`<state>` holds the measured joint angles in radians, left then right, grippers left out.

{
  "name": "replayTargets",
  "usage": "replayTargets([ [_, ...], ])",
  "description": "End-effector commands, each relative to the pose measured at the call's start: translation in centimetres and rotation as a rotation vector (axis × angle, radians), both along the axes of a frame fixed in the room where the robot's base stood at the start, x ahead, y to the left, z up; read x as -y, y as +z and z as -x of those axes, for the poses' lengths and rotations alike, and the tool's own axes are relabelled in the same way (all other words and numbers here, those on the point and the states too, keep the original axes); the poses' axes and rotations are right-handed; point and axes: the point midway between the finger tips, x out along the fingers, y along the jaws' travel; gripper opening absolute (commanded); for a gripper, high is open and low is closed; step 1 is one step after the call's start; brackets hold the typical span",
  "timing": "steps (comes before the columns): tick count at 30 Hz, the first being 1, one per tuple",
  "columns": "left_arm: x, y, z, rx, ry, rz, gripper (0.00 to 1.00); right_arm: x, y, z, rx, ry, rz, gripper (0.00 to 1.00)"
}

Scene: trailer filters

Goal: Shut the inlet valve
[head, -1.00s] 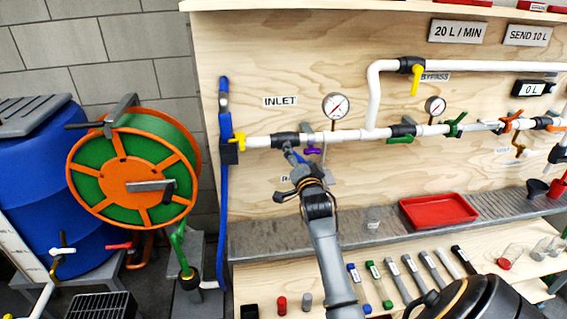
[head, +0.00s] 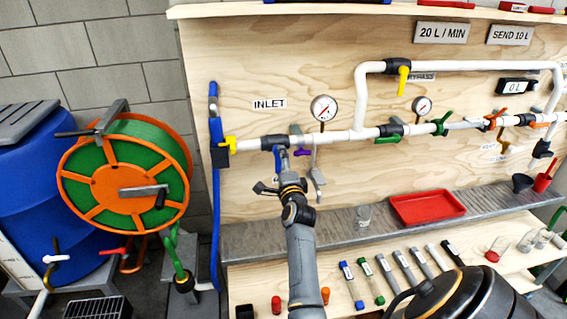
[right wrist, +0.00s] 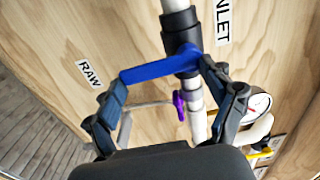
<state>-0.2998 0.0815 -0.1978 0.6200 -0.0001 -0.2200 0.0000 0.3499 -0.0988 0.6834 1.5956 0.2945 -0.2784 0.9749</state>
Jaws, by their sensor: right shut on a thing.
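The inlet valve (head: 275,142) is a black body on the white pipe, just below the INLET sign (head: 269,104). Its blue handle (head: 279,158) points nearly straight down from the pipe. In the right wrist view the blue handle (right wrist: 150,70) lies across the pipe, about square to it. My right gripper (head: 285,173) is shut on the handle, with a finger at each side in the right wrist view (right wrist: 163,75). The gripper hides part of the handle in the head view. My left gripper is not in view.
A purple valve handle (head: 302,153) sits close to the right of my gripper. A pressure gauge (head: 323,108) stands above the pipe. A yellow handle (head: 229,144) and a blue hose (head: 215,190) are at the left. A red tray (head: 428,208) lies on the shelf.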

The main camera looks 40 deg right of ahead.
Motion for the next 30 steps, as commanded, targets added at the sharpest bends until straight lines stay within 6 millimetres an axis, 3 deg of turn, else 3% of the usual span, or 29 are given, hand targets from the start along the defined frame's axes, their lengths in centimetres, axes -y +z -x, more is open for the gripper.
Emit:
replayTargets([
  [17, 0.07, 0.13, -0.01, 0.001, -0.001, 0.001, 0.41, -0.18, 0.02, -0.13, 0.024, 0.002, -0.037, 0.26],
  [18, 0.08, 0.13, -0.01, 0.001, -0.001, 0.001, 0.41, -0.18, 0.03, -0.13, 0.024, 0.002, -0.037, 0.85],
  [20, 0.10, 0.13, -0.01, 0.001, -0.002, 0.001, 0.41, -0.18, 0.02, -0.13, 0.023, 0.002, -0.036, 0.97],
  [30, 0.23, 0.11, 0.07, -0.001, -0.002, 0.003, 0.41, -0.11, 0.01, -0.08, 0.019, 0.000, -0.031, 1.00],
])
